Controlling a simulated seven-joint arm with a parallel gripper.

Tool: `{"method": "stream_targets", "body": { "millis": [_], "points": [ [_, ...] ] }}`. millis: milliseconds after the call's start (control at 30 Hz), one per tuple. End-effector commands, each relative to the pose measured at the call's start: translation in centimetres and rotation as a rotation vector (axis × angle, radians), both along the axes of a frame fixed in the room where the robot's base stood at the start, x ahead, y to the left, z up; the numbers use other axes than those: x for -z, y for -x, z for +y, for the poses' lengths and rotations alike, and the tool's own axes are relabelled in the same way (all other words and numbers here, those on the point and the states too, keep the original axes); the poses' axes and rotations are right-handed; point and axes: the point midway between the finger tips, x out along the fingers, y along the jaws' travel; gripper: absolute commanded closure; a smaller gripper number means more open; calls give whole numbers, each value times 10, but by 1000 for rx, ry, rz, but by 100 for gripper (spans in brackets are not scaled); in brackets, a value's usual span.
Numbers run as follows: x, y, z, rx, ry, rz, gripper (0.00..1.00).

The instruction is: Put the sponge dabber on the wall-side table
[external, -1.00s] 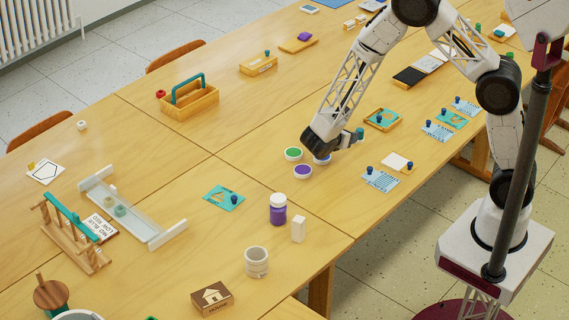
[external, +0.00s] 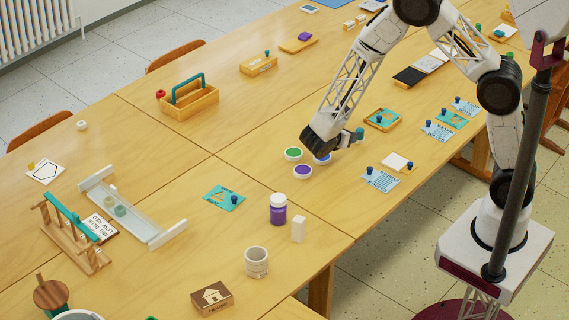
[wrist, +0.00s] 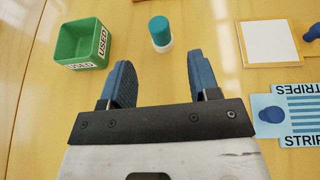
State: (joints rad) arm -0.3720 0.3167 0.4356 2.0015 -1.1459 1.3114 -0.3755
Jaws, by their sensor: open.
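The sponge dabber, a white cylinder with a teal top (wrist: 160,30), stands upright on the table in the wrist view. It is ahead of my gripper (wrist: 160,80), roughly in line with the gap between the blue fingers. The fingers are apart with nothing between them. In the external view a teal-topped thing (external: 359,134), apparently the dabber, shows just right of my gripper (external: 330,145); the fingers are hard to make out there. Wooden tables (external: 160,133) are joined with visible seams; I cannot tell for sure which is the wall-side table.
A green bin marked USED (wrist: 80,45) stands left of the dabber. A white-topped pad (wrist: 269,44) and a stripes card (wrist: 300,108) with a blue knob lie to the right. Green (external: 293,154) and purple (external: 303,171) paint cups are beside my gripper.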

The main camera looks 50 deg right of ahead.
Motion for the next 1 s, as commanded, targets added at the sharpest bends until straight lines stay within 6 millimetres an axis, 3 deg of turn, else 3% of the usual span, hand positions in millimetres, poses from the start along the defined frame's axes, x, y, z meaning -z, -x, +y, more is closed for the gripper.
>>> {"method": "stream_targets", "body": {
  "millis": [367,1000],
  "points": [
    [-53,24,-23,149,-110,-105,44],
    [-171,115,-69,556,-421,-410,44]
  ]
}}
